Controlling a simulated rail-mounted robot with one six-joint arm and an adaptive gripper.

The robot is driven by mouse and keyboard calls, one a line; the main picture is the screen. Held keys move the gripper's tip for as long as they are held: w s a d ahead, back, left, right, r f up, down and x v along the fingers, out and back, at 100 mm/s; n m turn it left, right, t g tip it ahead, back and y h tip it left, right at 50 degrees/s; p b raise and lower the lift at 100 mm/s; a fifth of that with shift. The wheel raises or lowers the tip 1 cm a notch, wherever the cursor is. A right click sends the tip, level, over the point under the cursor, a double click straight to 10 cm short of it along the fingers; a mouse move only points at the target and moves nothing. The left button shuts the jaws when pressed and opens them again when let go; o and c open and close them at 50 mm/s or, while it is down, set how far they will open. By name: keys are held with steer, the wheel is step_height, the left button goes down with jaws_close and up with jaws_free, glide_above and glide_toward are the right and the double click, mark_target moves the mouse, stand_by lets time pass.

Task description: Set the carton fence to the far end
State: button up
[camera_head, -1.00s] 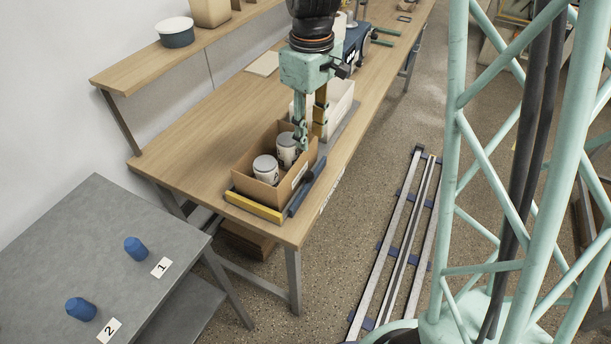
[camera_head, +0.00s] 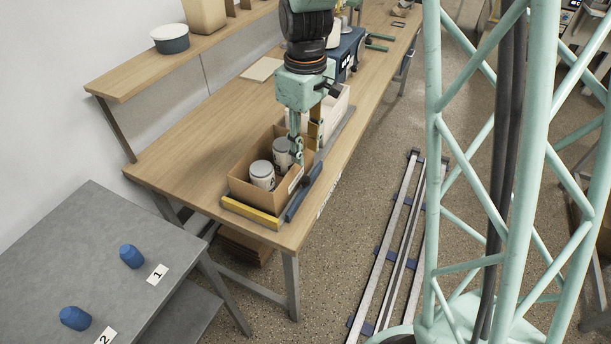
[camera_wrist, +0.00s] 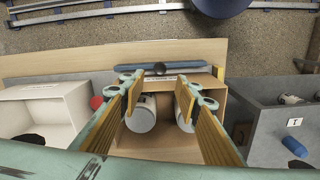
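The carton fence seems to be the dark blue bar (camera_head: 300,200) with a dark knob, lying along the right side of the open carton (camera_head: 262,199). In the wrist view the blue bar (camera_wrist: 195,65) runs beyond the carton, and its black knob (camera_wrist: 158,69) shows between my fingertips. Two white cans with grey lids stand in the carton: a near can (camera_head: 262,176) and a far can (camera_head: 283,152). My gripper (camera_head: 305,152) is open, pointing down over the carton's far end. Its fingers are spread in the wrist view (camera_wrist: 157,82). Contact with the bar cannot be told.
A yellow bar (camera_head: 250,213) lies at the carton's near edge. A white bin (camera_wrist: 45,112) stands beyond the carton. A shelf (camera_head: 150,66) runs along the wall. A grey table (camera_head: 60,240) with blue pieces stands front left. The bench's left surface (camera_head: 190,150) is clear.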

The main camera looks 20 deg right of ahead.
mark_target(306, 178)
steer(key=shift+f+b, duration=0.8)
steer(key=shift+f, duration=4.55)
steer(key=shift+c, duration=0.2)
jaws_close()
